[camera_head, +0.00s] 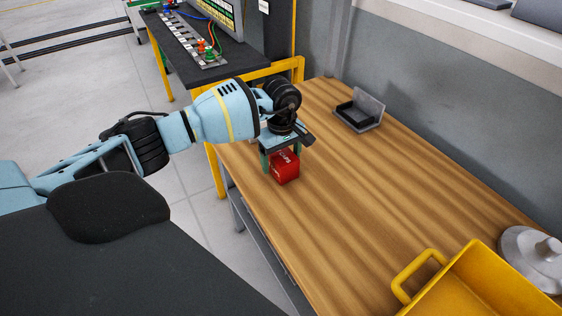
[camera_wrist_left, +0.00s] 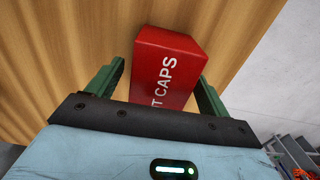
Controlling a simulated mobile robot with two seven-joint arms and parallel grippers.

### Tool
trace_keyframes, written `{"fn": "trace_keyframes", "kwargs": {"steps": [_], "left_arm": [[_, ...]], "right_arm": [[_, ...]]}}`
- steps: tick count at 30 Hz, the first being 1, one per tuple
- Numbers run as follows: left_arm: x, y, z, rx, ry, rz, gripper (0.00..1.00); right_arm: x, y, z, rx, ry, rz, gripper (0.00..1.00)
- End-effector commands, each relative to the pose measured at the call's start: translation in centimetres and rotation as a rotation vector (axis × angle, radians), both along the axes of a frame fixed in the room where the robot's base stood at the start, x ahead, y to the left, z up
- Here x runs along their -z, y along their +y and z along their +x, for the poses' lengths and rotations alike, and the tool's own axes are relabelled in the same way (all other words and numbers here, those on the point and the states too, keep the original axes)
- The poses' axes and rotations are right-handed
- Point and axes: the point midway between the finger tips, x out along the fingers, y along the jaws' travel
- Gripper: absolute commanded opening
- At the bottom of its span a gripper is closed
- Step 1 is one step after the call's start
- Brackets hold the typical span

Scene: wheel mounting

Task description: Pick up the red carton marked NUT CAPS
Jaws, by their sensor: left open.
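The red carton (camera_head: 286,168) stands on the wooden table near its left edge. In the left wrist view the carton (camera_wrist_left: 168,66) shows white letters reading "T CAPS", the rest cut off by the gripper body. My left gripper (camera_head: 278,154) is over the carton and points down at it. Its two green fingers (camera_wrist_left: 158,82) are open, one on each side of the carton. A gap shows on the left side; on the right the finger is close to the carton, and I cannot tell whether it touches. My right gripper is not in view.
The wooden table (camera_head: 345,180) is clear around the carton. A grey open holder (camera_head: 360,112) stands toward the wall. A yellow bin (camera_head: 480,285) and a grey round metal part (camera_head: 533,255) are at the near right. A dark bench (camera_head: 205,62) stands behind.

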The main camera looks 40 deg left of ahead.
Motion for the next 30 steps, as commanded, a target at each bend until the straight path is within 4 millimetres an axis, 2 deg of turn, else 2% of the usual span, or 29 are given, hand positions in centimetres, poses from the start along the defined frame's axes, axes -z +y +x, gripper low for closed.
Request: {"fn": "trace_keyframes", "kwargs": {"steps": [3,8,21,30], "left_arm": [[0.73,0.03,-0.01,-0.001,0.000,0.000,0.80],[0.71,0.03,-0.01,-0.001,-0.001,0.001,0.80],[0.67,0.05,-0.01,-0.001,0.000,0.000,0.25],[0.42,0.05,0.05,-0.001,-0.002,0.000,0.25]], "right_arm": [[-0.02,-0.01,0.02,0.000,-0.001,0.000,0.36],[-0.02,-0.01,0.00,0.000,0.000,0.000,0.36],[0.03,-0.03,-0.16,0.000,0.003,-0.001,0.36],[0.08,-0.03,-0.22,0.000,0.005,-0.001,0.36]]}}
